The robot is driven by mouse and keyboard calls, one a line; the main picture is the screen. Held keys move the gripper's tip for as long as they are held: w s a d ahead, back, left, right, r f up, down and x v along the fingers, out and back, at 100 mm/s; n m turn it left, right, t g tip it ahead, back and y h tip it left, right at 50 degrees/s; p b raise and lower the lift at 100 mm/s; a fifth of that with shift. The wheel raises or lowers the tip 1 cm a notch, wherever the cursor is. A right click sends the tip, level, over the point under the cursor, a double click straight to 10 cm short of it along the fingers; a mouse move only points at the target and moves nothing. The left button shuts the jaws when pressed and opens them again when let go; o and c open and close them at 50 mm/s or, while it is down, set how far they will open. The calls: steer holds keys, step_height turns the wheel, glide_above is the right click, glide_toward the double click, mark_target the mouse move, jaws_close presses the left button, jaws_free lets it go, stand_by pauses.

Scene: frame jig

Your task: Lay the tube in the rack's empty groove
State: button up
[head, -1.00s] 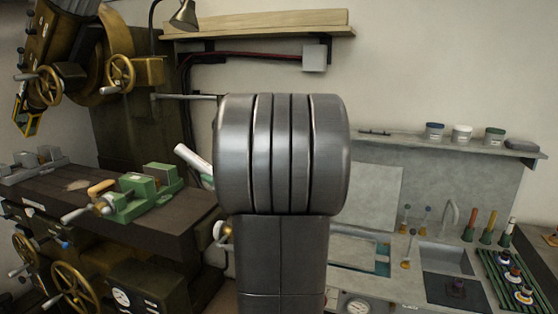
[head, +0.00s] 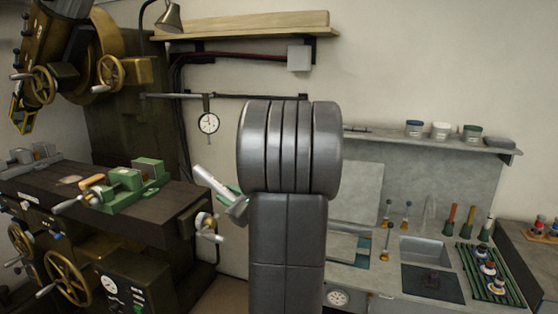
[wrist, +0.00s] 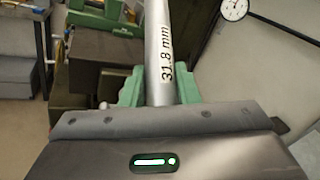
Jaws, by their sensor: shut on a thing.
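A pale silver tube (head: 210,180) slants up to the left from my gripper (head: 238,204), in the gap between the machine table and my arm. In the wrist view the tube (wrist: 158,40), marked "31.8 mm", stands between the green fingertips of my gripper (wrist: 160,88), which are shut on it. Its lower end is hidden behind the gripper body. I cannot make out a rack with an empty groove for certain; a green slatted rack (head: 466,258) at the far right holds several small dark-and-white parts.
A dark machine table (head: 150,215) with a green vise (head: 125,190) stands at the left, handwheels below. A grey bench with a sink (head: 425,250) and upright handled tools is at the right. A dial gauge (head: 208,123) hangs on the back wall below a wooden shelf (head: 245,25).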

steer(key=d+f+m+t+h, duration=0.2)
steer(key=d+f+m+h, duration=0.1)
steer(key=d+f, duration=0.4)
steer(key=d+f+m+t+h, duration=0.3)
steer(key=d+f+h, duration=0.2)
steer(key=f, duration=0.7)
steer(key=shift+w+d+f, duration=0.35)
steer(key=shift+w+d, duration=0.1)
steer(key=shift+d, duration=0.4)
